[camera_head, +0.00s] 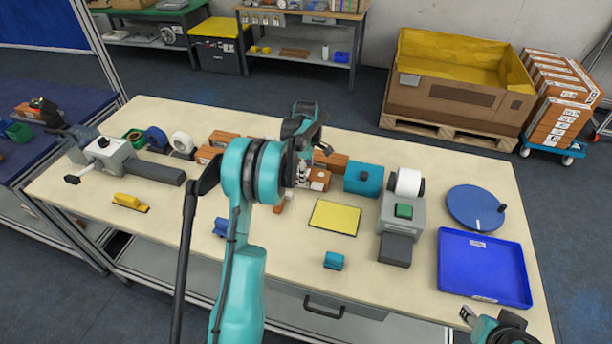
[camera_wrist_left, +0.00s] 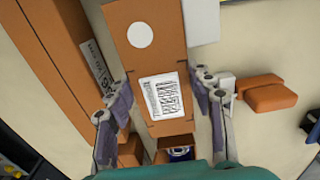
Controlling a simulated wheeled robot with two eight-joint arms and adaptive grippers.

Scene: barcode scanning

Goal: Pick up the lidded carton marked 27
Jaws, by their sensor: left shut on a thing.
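A brown carton (camera_wrist_left: 160,62) with a white round sticker and a white barcode label lies between the fingers of my left gripper (camera_wrist_left: 162,92) in the left wrist view. The fingers are shut on its two sides. In the head view my left gripper (camera_head: 304,168) reaches down over the back middle of the table, with the carton (camera_head: 320,180) partly hidden by it. I cannot read a number 27 on it. My right gripper (camera_head: 472,318) is at the bottom right, over the table's front corner; its opening is unclear.
Other brown cartons (camera_head: 337,161) stand close by.

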